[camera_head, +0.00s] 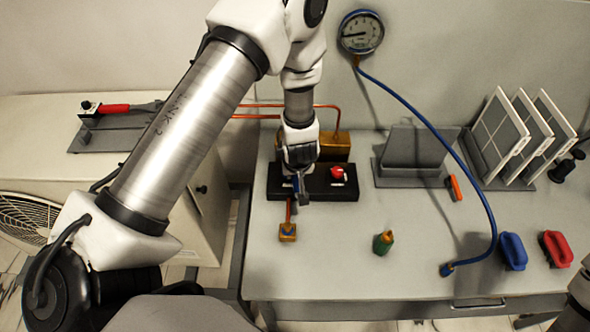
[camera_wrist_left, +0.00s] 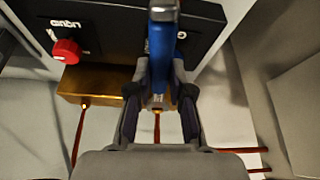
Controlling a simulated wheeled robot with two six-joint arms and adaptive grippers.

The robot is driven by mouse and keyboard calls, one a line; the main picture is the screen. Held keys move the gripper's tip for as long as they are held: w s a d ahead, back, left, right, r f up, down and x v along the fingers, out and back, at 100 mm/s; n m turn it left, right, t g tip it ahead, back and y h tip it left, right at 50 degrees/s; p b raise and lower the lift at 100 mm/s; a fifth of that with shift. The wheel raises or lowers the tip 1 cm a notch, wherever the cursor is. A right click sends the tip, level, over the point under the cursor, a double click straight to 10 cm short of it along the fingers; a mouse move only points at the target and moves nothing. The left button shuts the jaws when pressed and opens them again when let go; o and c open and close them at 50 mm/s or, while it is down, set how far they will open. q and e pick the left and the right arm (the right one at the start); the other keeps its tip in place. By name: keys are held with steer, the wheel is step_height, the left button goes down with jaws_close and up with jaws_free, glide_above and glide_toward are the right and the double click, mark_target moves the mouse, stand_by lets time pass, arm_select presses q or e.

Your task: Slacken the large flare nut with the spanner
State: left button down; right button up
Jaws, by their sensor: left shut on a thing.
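My left gripper (camera_head: 299,168) is over the black block (camera_head: 350,190) on the bench. In the left wrist view the gripper (camera_wrist_left: 160,98) is shut on the blue handle of a tool (camera_wrist_left: 160,52), which looks like the spanner. Its grey end (camera_wrist_left: 164,8) points away from the fingers, to the top edge. In the head view the tool's grey end (camera_head: 302,192) shows below the fingers. I cannot tell whether it touches a nut. No large flare nut is clear; the gripper and tool may hide it. My right gripper is not in view.
The block carries a red knob (camera_head: 337,172); a brass box (camera_head: 336,147) stands behind it. A brass fitting (camera_head: 288,232) lies in front, a green-and-brass piece (camera_head: 383,242) to its right. A blue hose (camera_head: 441,128) runs from the gauge (camera_head: 361,32) to the bench.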

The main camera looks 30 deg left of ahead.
arm_select(q)
steer(key=shift+s+d+b, duration=0.9)
steer(key=shift+s+b, duration=0.2)
steer(key=shift+s, duration=0.1)
step_height(320, 180, up, 5)
steer(key=p, duration=0.4)
steer(key=shift+f+p, duration=0.15)
steer(key=shift+p, duration=0.15)
steer(key=shift+f, duration=0.1)
